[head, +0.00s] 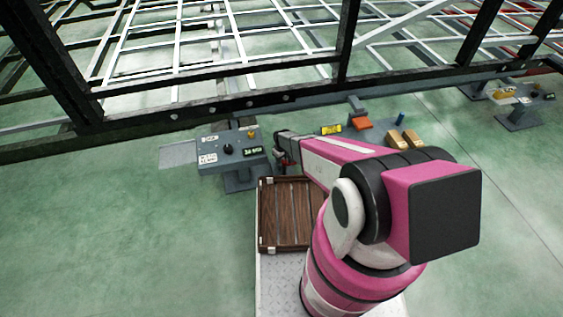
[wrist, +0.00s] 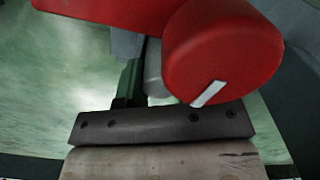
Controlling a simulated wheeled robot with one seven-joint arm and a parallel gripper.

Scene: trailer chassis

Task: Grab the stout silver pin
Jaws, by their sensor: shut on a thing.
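My gripper (head: 283,161) is at the far end of my arm, beside the grey control stand and just above the far edge of the wooden tray. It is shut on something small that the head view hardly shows. In the wrist view, a large rounded red piece (wrist: 218,60) with a white stripe fills the upper right, close to the camera. A short grey cylindrical part (wrist: 154,70) shows behind it, next to a dark upright part. I cannot tell whether this grey part is the stout silver pin. The fingertips are not clearly visible.
The brown wooden tray (head: 290,213) lies in front of my arm. The grey control stand (head: 236,150) is to its left. The dark chassis rail (head: 205,109) crosses behind. Green floor at left is clear.

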